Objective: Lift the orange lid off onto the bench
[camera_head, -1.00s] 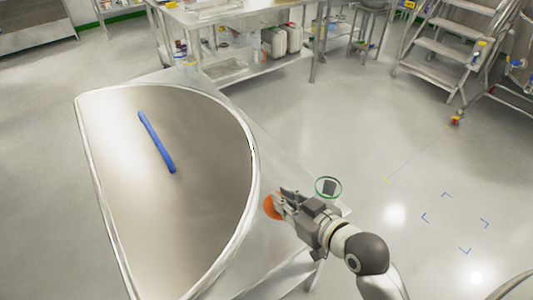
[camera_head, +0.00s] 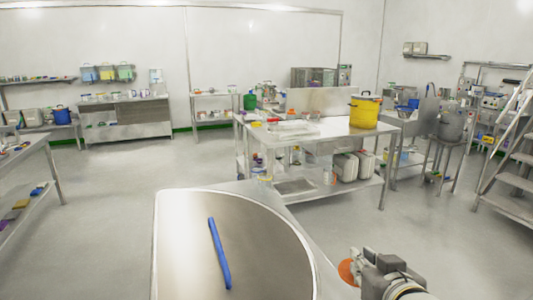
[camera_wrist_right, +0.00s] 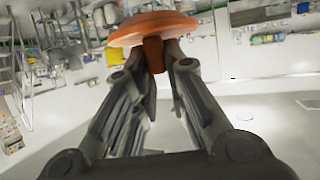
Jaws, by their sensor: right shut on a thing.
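The orange lid (camera_head: 347,271) is at the lower right in the head view, seen nearly edge-on beside my right gripper (camera_head: 366,262). In the wrist view the orange lid (camera_wrist_right: 150,28) is a shallow dome with a short knob. The fingers of my right gripper (camera_wrist_right: 156,55) are closed on the knob. The floor and far equipment show behind it, and no surface touches it in that view. The steel bench (camera_head: 318,240) runs along the right of the curved steel panel; its near part is out of frame. My left gripper is not in view.
A half-round steel panel (camera_head: 180,255) with a blue bar (camera_head: 219,252) on it lies left of my right gripper. Beyond stands a steel table (camera_head: 310,137) with a yellow bucket (camera_head: 364,112). Open floor (camera_head: 420,225) lies to the right.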

